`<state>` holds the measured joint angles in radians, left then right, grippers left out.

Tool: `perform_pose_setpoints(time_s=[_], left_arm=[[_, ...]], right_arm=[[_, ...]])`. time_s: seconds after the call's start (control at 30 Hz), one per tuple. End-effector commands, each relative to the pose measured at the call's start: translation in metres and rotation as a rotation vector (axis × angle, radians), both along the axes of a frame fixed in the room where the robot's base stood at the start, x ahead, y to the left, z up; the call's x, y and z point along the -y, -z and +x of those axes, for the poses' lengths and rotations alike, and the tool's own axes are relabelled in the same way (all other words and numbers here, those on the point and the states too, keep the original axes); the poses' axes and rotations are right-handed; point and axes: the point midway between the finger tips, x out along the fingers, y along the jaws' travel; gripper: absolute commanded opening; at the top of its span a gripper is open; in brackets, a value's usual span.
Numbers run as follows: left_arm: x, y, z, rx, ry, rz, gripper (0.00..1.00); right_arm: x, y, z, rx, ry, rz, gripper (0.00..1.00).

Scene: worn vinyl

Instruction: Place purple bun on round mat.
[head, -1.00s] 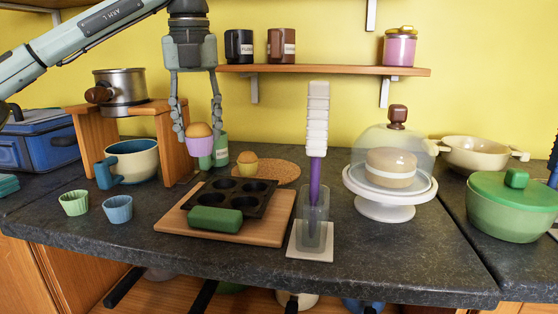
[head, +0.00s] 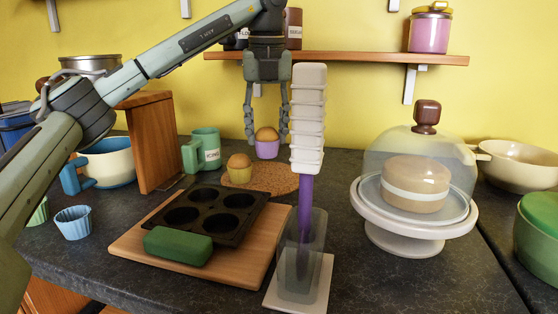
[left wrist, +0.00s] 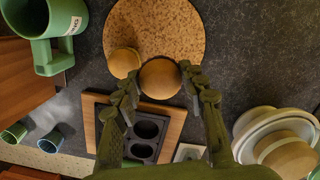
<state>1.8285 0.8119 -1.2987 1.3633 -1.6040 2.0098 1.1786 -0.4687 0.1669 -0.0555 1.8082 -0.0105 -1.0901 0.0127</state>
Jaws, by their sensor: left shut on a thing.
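The purple bun (head: 267,150), a brown-topped bun in a purple cup, is held by my left gripper (head: 266,136). The gripper points down and its fingers are shut on either side of the bun. The bun appears raised above the round cork mat (head: 272,179); the exact gap is hard to tell. In the left wrist view the bun (left wrist: 160,78) shows from above between the fingers, overlapping the near edge of the mat (left wrist: 170,25). A bun in a yellow cup (head: 239,173) sits on the mat's left part. My right gripper is not in view.
A dark muffin tin (head: 203,214) and a green block (head: 178,244) lie on a wooden board (head: 235,268) in front of the mat. A tall white-and-purple utensil (head: 308,120) stands in a clear holder near the mat's right. A green mug (head: 206,152) stands behind left.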

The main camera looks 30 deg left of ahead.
Motion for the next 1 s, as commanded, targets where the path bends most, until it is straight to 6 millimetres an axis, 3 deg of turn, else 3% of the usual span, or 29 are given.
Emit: perform_pose_setpoints(time_s=[0.23,0.37,0.6,0.97,1.0], left_arm=[[0.016,0.017,0.024,-0.001,0.000,-0.001,0.13],[0.016,0.025,0.025,-0.002,0.000,0.001,0.13],[0.016,0.056,0.024,-0.001,0.000,0.001,0.13],[0.016,0.061,0.024,0.000,0.000,0.000,0.13],[0.016,0.061,0.024,0.001,0.000,-0.001,0.44]], right_arm=[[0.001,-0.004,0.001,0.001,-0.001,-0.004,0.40],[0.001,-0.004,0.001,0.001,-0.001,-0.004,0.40],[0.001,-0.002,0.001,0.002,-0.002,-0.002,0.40],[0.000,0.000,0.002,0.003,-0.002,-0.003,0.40],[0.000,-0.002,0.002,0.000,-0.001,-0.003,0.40]])
